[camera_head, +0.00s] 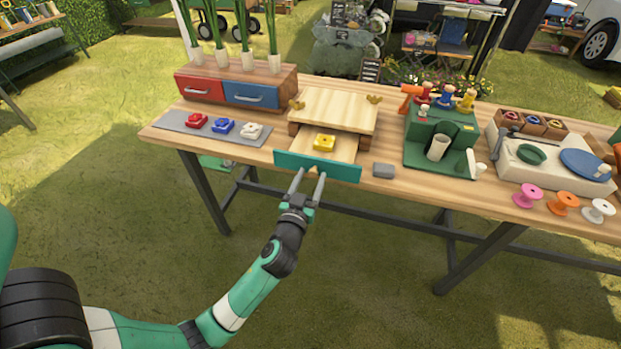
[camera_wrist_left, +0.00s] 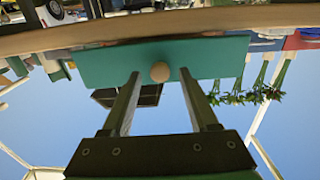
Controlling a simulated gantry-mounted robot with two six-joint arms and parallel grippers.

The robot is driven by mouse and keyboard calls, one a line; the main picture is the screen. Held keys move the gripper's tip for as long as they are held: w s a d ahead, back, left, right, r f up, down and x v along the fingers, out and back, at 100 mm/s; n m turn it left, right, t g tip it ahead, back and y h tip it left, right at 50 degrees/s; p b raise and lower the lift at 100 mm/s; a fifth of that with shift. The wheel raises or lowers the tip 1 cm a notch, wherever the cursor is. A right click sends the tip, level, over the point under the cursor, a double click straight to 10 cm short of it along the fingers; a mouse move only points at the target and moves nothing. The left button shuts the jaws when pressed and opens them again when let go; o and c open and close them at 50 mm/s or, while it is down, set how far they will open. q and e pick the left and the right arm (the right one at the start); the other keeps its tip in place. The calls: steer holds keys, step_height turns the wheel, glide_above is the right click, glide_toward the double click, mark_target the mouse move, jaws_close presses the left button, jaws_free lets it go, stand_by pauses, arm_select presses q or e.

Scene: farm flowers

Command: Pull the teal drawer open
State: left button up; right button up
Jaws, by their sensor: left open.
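The teal drawer (camera_head: 338,172) sticks out toward me from under a light wooden top on the table, with its pale inside showing. A yellow object (camera_head: 324,143) lies in it. My left gripper (camera_head: 310,175) is at the drawer's front, left of its middle. In the left wrist view, the teal front (camera_wrist_left: 215,55) fills the upper middle, and a round wooden knob (camera_wrist_left: 159,72) shows between the two parted fingertips. The fingers are open, with a gap on both sides of the knob. My right gripper is not in view.
A chest with a red drawer (camera_head: 202,90) and a blue drawer (camera_head: 250,96) stands left. A grey mat (camera_head: 175,124) holds red, blue and white pieces. A grey block (camera_head: 383,171) lies right of the drawer, near a green stand (camera_head: 420,158). The space before the table is clear.

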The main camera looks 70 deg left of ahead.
arm_select(q)
steer(key=v, duration=1.1)
steer(key=shift+s+d+r+p, duration=0.1)
steer(key=shift+d+p, duration=0.05)
steer(key=shift+p, duration=0.2)
